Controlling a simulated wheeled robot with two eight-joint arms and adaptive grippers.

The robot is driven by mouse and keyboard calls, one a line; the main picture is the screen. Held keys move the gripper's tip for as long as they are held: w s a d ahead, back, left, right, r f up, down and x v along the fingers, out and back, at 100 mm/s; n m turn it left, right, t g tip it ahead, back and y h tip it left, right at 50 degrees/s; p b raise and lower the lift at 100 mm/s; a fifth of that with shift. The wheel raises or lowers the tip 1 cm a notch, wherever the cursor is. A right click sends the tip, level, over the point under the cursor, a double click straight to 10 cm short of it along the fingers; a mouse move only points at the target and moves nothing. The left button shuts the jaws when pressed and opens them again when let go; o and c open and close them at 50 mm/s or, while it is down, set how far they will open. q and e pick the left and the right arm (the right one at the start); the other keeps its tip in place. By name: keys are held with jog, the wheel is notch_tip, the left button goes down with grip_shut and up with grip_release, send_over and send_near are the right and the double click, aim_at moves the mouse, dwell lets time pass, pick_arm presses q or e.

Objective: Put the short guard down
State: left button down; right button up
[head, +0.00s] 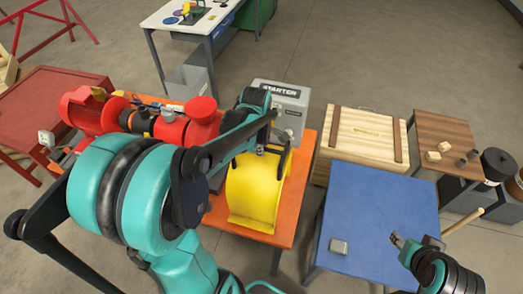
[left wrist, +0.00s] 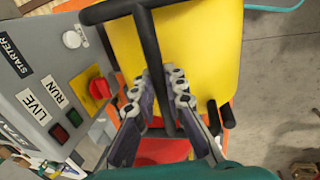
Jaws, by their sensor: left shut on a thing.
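The short guard (head: 256,192) is a curved yellow cover with a black bar handle. It is over the front right part of the orange skid table (head: 300,190); I cannot tell whether it touches it. My left gripper (head: 274,150) is at the guard's top. In the left wrist view, its fingers (left wrist: 166,82) are closed around the black handle, with the yellow guard (left wrist: 205,45) behind them. My right gripper (head: 398,240) is over the right part of the blue table (head: 375,205), apart from the guard. Its jaw state is unclear.
The grey starter box (head: 285,98) stands just behind the guard; its red switch (left wrist: 100,88) shows close to my left fingers. A red pump (head: 200,120) is left of the guard.

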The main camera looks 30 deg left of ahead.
aim_at(261, 174)
pick_arm(q)
jog(key=shift+f, duration=1.9)
jog(key=shift+r, duration=0.1)
jog(key=c, duration=1.6)
grip_release()
jog(key=shift+o, duration=0.2)
jog(key=shift+s, duration=0.1)
